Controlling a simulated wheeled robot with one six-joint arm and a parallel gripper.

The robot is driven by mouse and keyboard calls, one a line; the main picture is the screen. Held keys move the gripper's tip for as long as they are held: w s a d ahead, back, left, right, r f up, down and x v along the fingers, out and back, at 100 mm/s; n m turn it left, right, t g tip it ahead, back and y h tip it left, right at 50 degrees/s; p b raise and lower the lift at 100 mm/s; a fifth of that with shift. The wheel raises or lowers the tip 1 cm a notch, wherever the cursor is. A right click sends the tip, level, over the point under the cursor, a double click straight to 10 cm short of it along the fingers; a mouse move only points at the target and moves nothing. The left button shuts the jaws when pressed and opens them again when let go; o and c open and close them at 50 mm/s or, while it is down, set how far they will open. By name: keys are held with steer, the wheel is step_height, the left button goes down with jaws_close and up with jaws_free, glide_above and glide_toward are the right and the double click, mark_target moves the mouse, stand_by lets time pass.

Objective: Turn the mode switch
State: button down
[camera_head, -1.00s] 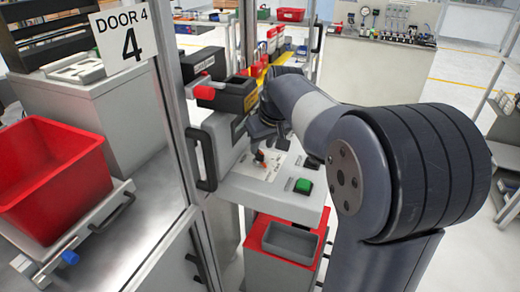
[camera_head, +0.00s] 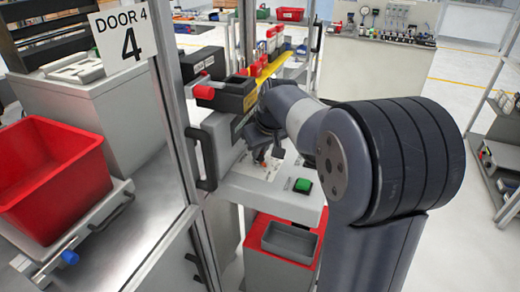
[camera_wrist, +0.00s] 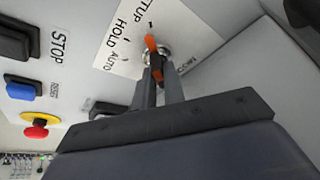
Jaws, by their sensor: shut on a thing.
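The mode switch (camera_wrist: 151,43) has an orange handle on a round metal base, on a white label plate (camera_wrist: 122,40) reading HOLD and AUTO, with a third word partly cut off. My gripper (camera_wrist: 158,72) is shut on the switch handle, its two dark fingers on either side of it. Part of the handle stands out beyond the fingertips. In the head view my gripper (camera_head: 264,150) is low over the sloped control panel (camera_head: 238,187) and hides most of the switch. Which position the handle points to is hard to tell.
The panel also carries a green button (camera_head: 303,186), a blue button (camera_wrist: 24,87) and a red and yellow stop knob (camera_wrist: 37,127). A door frame post (camera_head: 172,110) stands close on the left. A grey bin (camera_head: 290,242) sits below the panel.

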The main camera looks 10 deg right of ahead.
steer(key=shift+m, duration=0.3)
steer(key=shift+m+h+p, duration=0.3)
steer(key=shift+m, duration=0.3)
steer(key=c, duration=1.5)
jaws_free()
steer(key=v, duration=1)
steer(key=shift+s+r, duration=0.25)
steer(key=shift+r, duration=0.1)
steer(key=shift+f, duration=0.15)
